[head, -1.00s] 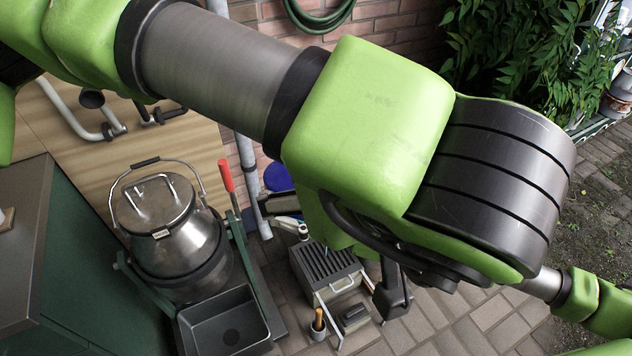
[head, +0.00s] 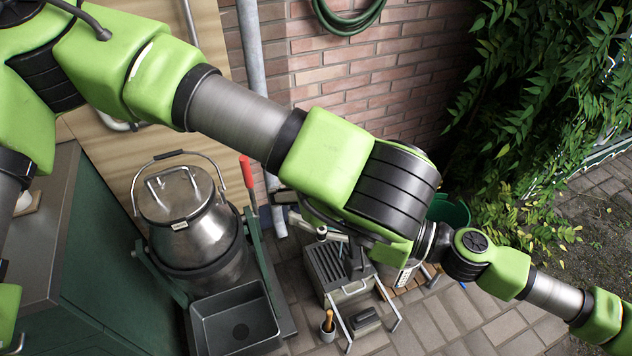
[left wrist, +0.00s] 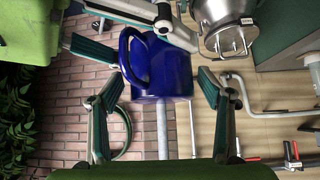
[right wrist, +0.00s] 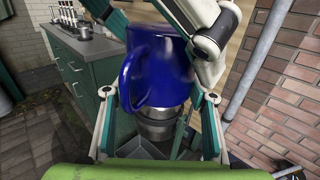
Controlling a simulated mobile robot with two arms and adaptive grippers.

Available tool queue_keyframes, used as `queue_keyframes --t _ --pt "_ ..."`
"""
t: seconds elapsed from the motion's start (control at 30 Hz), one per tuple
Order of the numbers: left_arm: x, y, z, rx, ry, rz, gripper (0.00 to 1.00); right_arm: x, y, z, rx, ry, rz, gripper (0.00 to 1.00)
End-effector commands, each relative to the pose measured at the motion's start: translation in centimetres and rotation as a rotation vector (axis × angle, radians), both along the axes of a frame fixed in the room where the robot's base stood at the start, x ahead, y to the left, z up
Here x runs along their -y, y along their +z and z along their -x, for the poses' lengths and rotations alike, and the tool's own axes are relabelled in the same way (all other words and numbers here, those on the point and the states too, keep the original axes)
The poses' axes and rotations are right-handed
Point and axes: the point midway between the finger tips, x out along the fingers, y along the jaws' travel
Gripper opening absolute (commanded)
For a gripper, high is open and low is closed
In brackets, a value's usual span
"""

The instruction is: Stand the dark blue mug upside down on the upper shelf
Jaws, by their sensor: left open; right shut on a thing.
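The dark blue mug (left wrist: 172,75) shows in the left wrist view, its handle to the left. It also shows in the right wrist view (right wrist: 165,68) with its handle at the left. My right gripper (right wrist: 158,98) is shut on the mug. My left gripper (left wrist: 162,85) is open, with its fingers spread to either side of the mug in its own view; contact cannot be told. I cannot tell which way the mug's opening faces. In the head view the mug is hidden, and I cannot make out the upper shelf.
A steel churn (head: 195,235) stands in a green frame with a black tray (head: 236,320) before it. A dark slatted box (head: 338,268) is right of it. A green cabinet (head: 85,235) stands at the left. Brick wall (head: 330,70) and leafy plants (head: 535,90) are behind; paving is clear at lower right.

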Motion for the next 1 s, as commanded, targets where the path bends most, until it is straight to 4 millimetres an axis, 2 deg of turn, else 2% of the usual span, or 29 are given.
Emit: queue_keyframes --t 0.13,0.3,0.37,0.4,0.47,0.83,1.0 --pt "0.0 0.0 0.0 0.000 0.000 0.000 0.72 0.0 0.0 0.0 0.000 0.000 -0.001 0.26" --pt "0.0 0.0 0.0 0.000 0.001 0.001 0.29 0.0 0.0 0.0 0.000 0.000 -0.001 0.26" --pt "0.0 0.0 0.0 0.000 0.000 0.001 0.29 0.0 0.1 0.0 0.000 0.001 -0.001 0.26" --pt "0.0 0.0 0.0 0.000 0.000 0.001 0.29 0.0 0.1 0.0 0.000 0.001 -0.001 0.60" --pt "0.0 0.1 0.0 0.000 0.000 0.001 0.29 0.0 0.1 0.1 0.000 0.002 -0.001 0.71" --pt "0.0 0.0 0.0 0.001 0.001 0.000 0.29 0.1 0.0 0.1 -0.001 0.000 0.000 0.71" --pt "0.0 0.0 0.0 0.001 0.001 0.000 0.29 1.0 -0.1 0.5 -0.005 -0.002 -0.001 0.71"
